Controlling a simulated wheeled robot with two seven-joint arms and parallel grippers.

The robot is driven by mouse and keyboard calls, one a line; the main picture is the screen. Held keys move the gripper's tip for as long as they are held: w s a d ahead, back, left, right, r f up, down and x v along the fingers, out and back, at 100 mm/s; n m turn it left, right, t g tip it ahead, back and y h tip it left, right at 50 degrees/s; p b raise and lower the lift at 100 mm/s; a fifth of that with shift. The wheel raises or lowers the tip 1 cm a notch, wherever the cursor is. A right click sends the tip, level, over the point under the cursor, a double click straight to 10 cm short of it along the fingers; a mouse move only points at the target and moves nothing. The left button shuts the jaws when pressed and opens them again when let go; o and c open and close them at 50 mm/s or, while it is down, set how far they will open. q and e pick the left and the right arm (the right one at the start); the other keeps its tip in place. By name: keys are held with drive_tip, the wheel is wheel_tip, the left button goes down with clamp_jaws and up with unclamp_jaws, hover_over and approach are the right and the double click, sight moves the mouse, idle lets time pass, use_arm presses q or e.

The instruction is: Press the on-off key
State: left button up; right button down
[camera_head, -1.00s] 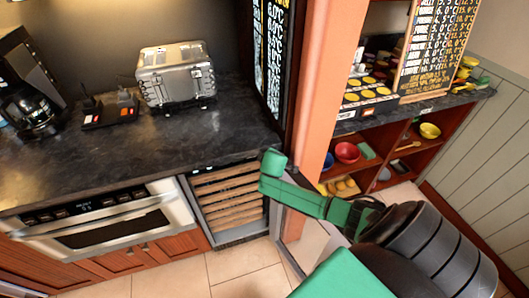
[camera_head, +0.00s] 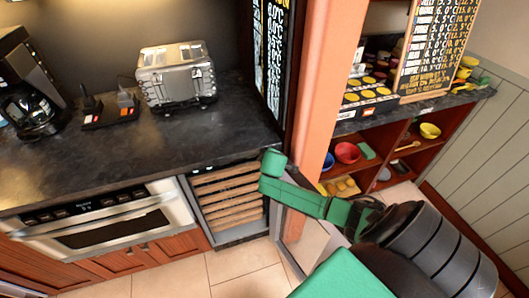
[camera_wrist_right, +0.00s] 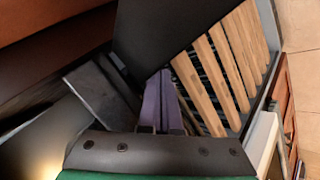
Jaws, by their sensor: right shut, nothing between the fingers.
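The microwave drawer (camera_head: 115,222) is set under the counter at the left of the head view. Its dark control panel (camera_head: 90,203) has several keys, too small to tell which is the on-off key. My right arm comes in from the lower right, its green end in front of the rack cabinet's right edge, well right of the microwave. In the head view my right gripper is hidden. In the wrist view the right gripper (camera_wrist_right: 163,90) is shut and empty, close by the wooden slats. My left gripper is not in view.
The rack cabinet (camera_head: 227,198) with wooden slats is right of the microwave; the slats (camera_wrist_right: 222,70) fill the upper right wrist view. The counter (camera_head: 150,140) above holds a toaster (camera_head: 176,76) and coffee maker (camera_head: 32,105). An orange post (camera_head: 322,90) stands beside my arm. The floor in front is clear.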

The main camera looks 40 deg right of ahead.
drive_tip(key=shift+w, duration=0.1)
drive_tip(key=shift+w+d+r, duration=0.1)
drive_tip(key=shift+w+r, duration=0.05)
drive_tip(key=shift+w, duration=0.15)
